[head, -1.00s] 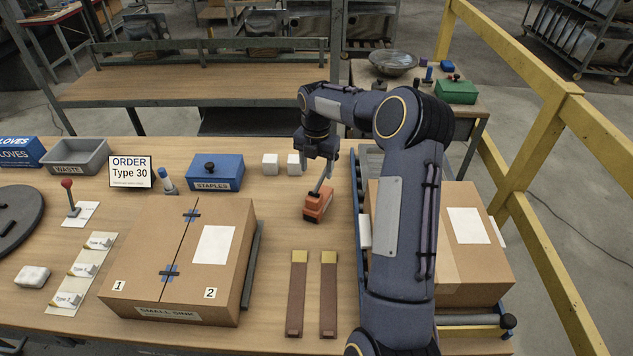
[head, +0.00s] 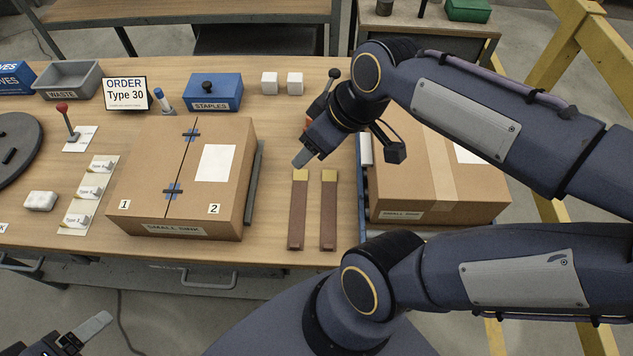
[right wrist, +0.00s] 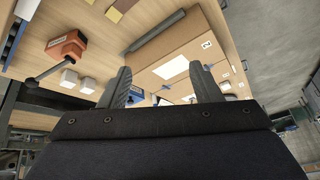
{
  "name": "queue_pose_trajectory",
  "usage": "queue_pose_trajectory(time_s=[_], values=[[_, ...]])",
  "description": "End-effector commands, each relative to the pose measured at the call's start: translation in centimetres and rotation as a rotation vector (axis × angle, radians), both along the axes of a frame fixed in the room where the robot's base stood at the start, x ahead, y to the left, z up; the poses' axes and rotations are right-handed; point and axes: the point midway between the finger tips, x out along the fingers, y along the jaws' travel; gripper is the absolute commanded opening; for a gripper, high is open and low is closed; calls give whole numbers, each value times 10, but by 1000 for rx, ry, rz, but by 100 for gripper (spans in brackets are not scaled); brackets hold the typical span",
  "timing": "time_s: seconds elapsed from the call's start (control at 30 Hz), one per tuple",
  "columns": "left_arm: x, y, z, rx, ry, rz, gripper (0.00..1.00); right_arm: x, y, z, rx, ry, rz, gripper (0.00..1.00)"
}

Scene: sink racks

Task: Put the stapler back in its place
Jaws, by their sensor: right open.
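The orange stapler (head: 309,122) with a dark handle stands on the table, partly hidden behind my right gripper in the head view. In the right wrist view the stapler (right wrist: 66,46) is at upper left, outside the fingers, its handle extending down and left. My right gripper (head: 349,154) is open and empty, in front of the stapler in the head view. Its two spread fingers also show in the right wrist view (right wrist: 163,84). A blue STAPLES box (head: 212,95) with a black knob sits at the back. My left gripper (head: 88,334) shows partly at bottom left, away from everything; its opening is unclear.
A SMALL SINK carton (head: 150,205) stands left of two brown strips (head: 298,215) with yellow ends. Two white blocks (head: 269,83) sit behind. Another carton (head: 405,185) is under my right arm. A grey WASTE bin (head: 68,80) and an ORDER sign (head: 126,93) are at left.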

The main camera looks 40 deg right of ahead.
Motion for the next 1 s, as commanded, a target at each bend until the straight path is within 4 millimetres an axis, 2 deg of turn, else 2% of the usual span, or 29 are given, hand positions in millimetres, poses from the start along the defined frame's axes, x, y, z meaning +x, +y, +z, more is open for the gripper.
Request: queue_pose_trajectory(time_s=[0.03, 0.1, 0.27, 1.0], values=[[0, 0, 0, 0, 0, 0, 74, -17, 11, -6, 66, -6, -87, 58], [0, 0, 0, 0, 0, 0, 74, -32, 22, -14, 152, 0, -195, 58], [0, 0, 0, 0, 0, 0, 74, -50, 37, -27, 268, 19, -336, 58], [0, 0, 0, 0, 0, 0, 74, -53, 39, -29, 289, 25, -362, 58]])
